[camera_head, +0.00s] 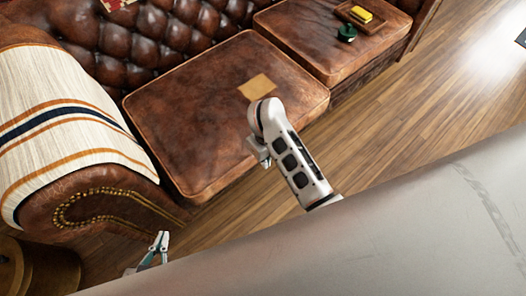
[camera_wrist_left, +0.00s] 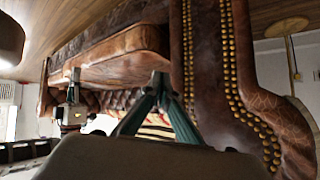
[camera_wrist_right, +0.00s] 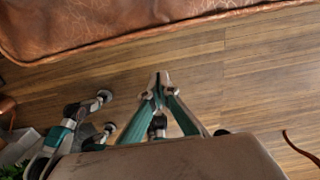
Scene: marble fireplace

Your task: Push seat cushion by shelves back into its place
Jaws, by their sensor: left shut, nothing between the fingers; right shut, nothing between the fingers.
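The brown leather seat cushion (camera_head: 195,120) beside the striped armrest juts out at an angle past the sofa front. Its side shows in the left wrist view (camera_wrist_left: 130,45), and its edge crosses the top of the right wrist view (camera_wrist_right: 110,30). My left gripper (camera_head: 162,238) is shut and empty, low in front of the studded armrest; its fingertips show in the left wrist view (camera_wrist_left: 158,78). My right gripper (camera_head: 262,157) is shut and empty by the cushion's front right edge, partly hidden under my arm; its fingertips (camera_wrist_right: 160,78) look apart from the cushion. No shelves are recognisable.
A second seat cushion (camera_head: 335,35) bears a wooden tray (camera_head: 342,12), a yellow block (camera_head: 361,14) and a green object (camera_head: 347,33). A tan square (camera_head: 257,86) lies on the near cushion. A round wooden piece (camera_head: 45,270) stands lower left. Wood floor (camera_head: 400,110) is clear at right.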

